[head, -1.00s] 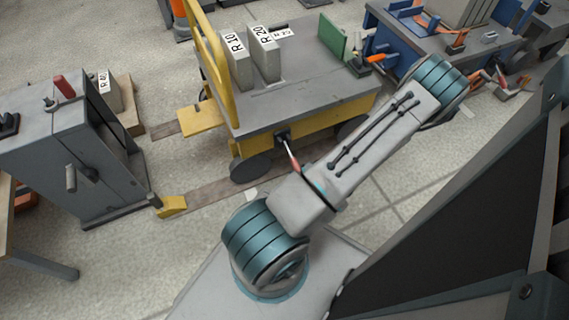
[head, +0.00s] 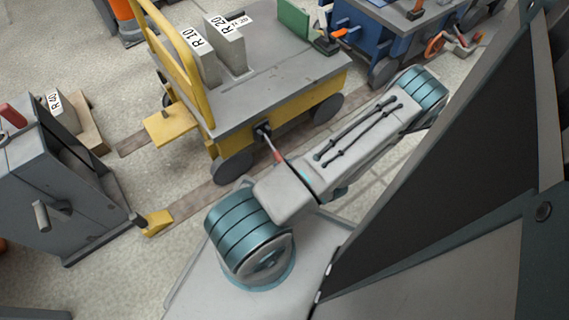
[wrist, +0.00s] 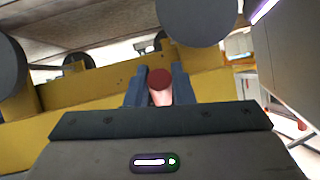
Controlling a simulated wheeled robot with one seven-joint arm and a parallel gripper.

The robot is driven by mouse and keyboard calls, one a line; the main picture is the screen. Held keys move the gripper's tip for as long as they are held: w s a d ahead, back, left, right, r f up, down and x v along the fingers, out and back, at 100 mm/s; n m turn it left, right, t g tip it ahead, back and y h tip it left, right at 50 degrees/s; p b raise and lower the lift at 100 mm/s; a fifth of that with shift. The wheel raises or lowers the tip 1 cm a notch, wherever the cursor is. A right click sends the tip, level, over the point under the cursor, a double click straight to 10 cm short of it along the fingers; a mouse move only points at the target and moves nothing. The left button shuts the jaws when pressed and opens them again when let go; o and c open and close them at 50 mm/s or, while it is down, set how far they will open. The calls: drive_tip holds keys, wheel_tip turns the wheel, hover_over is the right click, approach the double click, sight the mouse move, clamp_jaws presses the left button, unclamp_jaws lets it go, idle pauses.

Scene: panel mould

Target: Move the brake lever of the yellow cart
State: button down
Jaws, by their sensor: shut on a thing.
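The yellow cart (head: 285,118) stands beyond my arm in the head view, with a grey deck and dark wheels. Its brake lever (head: 271,146) comes out of a dark mount on the near side and slants down to the right, with a red grip; its lower end is hidden by my arm. In the wrist view the lever's round red end (wrist: 160,79) sits between the two blue-grey fingers of my gripper (wrist: 160,90), which is shut on it. The cart's yellow side lies behind. My gripper is hidden in the head view.
A grey machine cabinet (head: 65,190) stands at the left. A yellow block (head: 157,222) lies on the floor near the cart. Panels labelled R 10 (head: 198,55) and R 20 (head: 226,45) stand on the deck. A blue cart (head: 375,35) is behind at the right.

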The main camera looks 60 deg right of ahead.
sight(277, 155)
drive_tip(key=c, duration=1.3)
unclamp_jaws()
drive_tip(key=shift+w+f, duration=0.1)
drive_tip(key=shift+o, duration=0.2)
drive_tip(key=shift+r+p, duration=0.35)
drive_tip(key=shift+r, duration=0.2)
drive_tip(key=r+p, duration=0.1)
drive_tip(key=r, duration=0.1)
drive_tip(key=r+p, duration=0.1)
drive_tip(key=r, duration=0.1)
drive_tip(key=shift+s+p, duration=0.4)
drive_tip(key=d+p+v, duration=0.2)
drive_tip(key=p+v, duration=0.2)
drive_tip(key=v, duration=0.8)
drive_tip(key=shift+s+r, duration=0.2)
drive_tip(key=shift+s, duration=0.15)
drive_tip(key=shift+a, duration=0.1)
